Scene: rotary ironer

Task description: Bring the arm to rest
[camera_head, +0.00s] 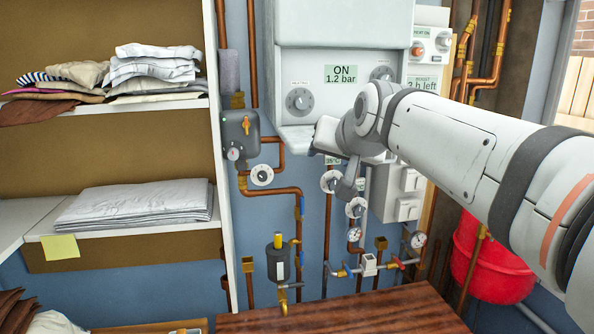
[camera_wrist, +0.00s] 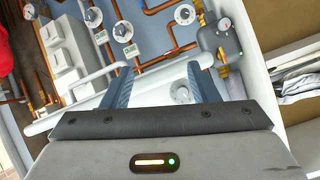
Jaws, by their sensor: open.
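My gripper (camera_wrist: 160,82) is open in the wrist view, its two blue-grey fingers well apart, with nothing held between them. Behind the fingers are the white boiler casing, a dial and pipes. In the head view my arm reaches in from the right, and its wrist end is in front of the lower part of the white boiler (camera_head: 327,40). The fingers are hard to make out there, and I cannot tell the exact gap to the casing. The boiler display reads ON, 1.2 bar.
Shelves with folded cloths (camera_head: 152,68) and a white sheet stack (camera_head: 135,204) stand left. Pipes, knobs and gauges (camera_head: 417,240) crowd the wall below the boiler. A red vessel (camera_head: 495,262) hangs right. The wooden top (camera_head: 345,314) at the front looks clear.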

